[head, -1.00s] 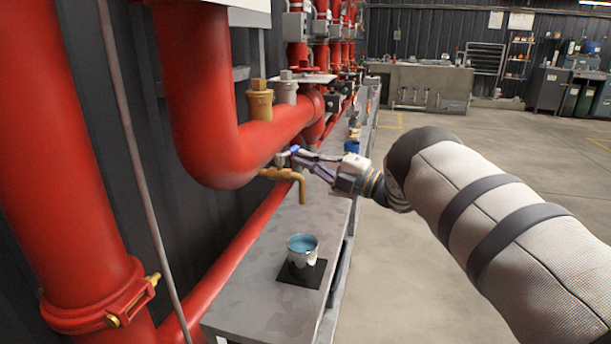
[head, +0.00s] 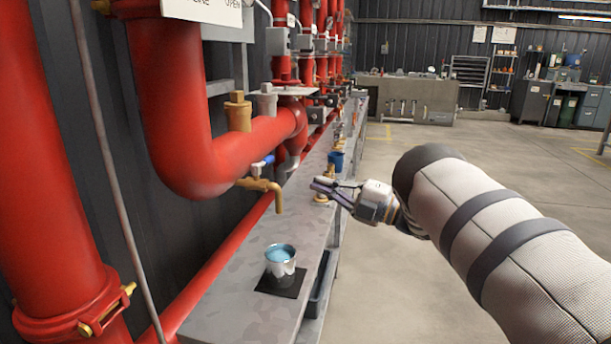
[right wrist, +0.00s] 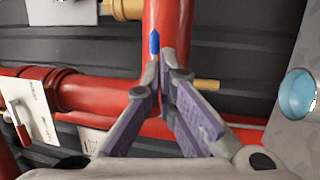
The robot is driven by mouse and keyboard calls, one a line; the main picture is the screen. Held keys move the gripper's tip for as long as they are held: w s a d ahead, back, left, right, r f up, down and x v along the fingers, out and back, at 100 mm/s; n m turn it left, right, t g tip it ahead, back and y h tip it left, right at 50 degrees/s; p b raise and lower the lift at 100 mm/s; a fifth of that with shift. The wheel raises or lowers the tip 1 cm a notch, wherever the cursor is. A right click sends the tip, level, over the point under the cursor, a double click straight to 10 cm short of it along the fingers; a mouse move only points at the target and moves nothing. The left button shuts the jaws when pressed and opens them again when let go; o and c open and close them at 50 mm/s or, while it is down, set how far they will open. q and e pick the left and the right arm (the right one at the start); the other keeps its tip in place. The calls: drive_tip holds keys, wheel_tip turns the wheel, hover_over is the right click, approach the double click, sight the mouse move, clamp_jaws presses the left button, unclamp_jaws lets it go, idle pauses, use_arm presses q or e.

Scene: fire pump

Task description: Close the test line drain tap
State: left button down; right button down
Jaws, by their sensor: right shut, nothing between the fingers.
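The brass drain tap (head: 262,185) sticks out from the red pipe, its spout bent down. Its small blue lever (head: 268,159) sits on top of the tap and also shows in the right wrist view (right wrist: 154,42), just beyond the fingertips. No stream of water is visible under the spout. A metal cup (head: 280,262) with a blue inside stands on the bench below the spout. My right gripper (head: 318,185) is shut and empty, to the right of the tap and apart from it. My left gripper is not in view.
The grey bench (head: 240,308) runs along the red pipes, with a black mat (head: 283,283) under the cup. A blue-and-brass fitting (head: 336,160) stands farther along the bench. Open floor lies to the right.

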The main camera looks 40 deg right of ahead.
drive_tip(key=shift+v, duration=1.6)
